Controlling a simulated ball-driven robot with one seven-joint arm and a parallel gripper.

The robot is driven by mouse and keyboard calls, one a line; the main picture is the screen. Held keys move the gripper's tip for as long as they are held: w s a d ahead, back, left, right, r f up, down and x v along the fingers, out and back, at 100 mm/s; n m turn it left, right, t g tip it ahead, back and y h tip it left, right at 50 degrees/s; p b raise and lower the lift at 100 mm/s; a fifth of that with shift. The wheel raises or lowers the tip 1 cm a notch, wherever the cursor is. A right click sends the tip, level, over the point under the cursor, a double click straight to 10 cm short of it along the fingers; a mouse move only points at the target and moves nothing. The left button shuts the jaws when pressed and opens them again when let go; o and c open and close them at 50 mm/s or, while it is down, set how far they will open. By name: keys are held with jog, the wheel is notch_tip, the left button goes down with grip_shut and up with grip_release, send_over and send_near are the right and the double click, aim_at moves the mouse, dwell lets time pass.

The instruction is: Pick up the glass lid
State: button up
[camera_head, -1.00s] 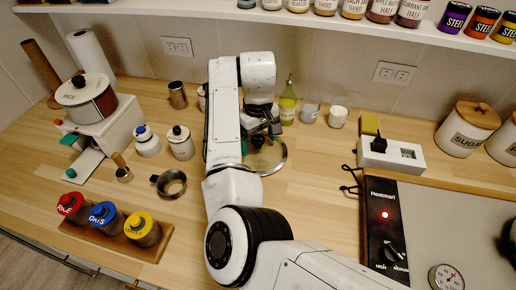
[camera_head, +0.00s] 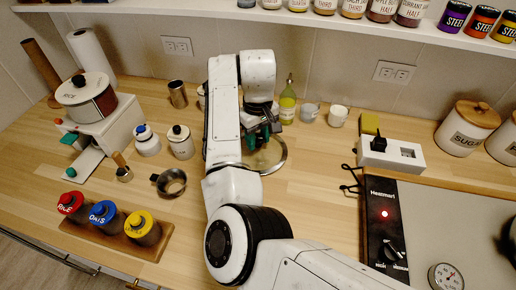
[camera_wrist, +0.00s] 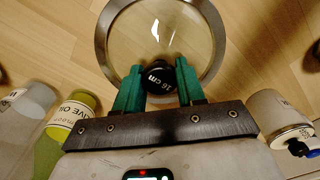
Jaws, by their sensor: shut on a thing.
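The glass lid (camera_wrist: 125,45) is a clear round pane with a metal rim and a black knob (camera_wrist: 158,78) marked "16 cm". In the head view the lid (camera_head: 284,160) shows behind my arm, partly hidden by it. My gripper (camera_wrist: 159,84) has green fingers, one on each side of the knob, shut on it. In the head view my gripper (camera_head: 262,139) is over the lid. I cannot tell whether the lid is touching the counter or just above it.
A hot plate (camera_head: 440,225) is to the right. Bare counter (camera_head: 315,180) lies between.

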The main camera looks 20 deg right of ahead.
jog(key=shift+s+f, duration=0.1)
jog(key=shift+f, duration=0.2)
grip_shut()
